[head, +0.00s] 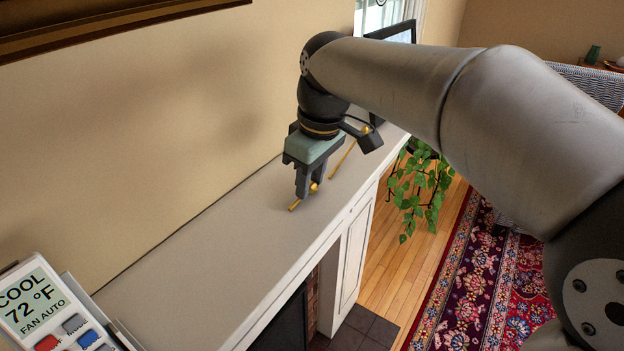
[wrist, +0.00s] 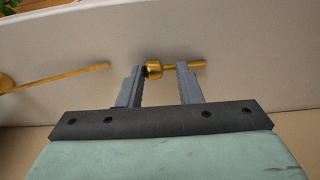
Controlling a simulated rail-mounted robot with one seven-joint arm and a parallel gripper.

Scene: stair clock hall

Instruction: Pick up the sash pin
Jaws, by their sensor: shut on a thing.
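The sash pin is a small brass pin with a round knob at one end and a thin shaft. In the wrist view the sash pin (wrist: 168,69) lies across my fingertips, its knob by the left finger and its shaft passing the right finger. My gripper (wrist: 161,76) is shut on it, with the fingers still apart around its length. In the head view my gripper (head: 306,190) points down at the pale mantel shelf (head: 230,245), with the sash pin (head: 294,206) low at its tips. I cannot tell whether the pin touches the shelf.
A longer brass rod with a round end (head: 343,160) lies on the shelf behind my gripper; it also shows at left in the wrist view (wrist: 60,78). A thermostat-like display (head: 40,305) is at the lower left. A wall borders the shelf. A leafy plant (head: 420,190) stands beyond its right edge.

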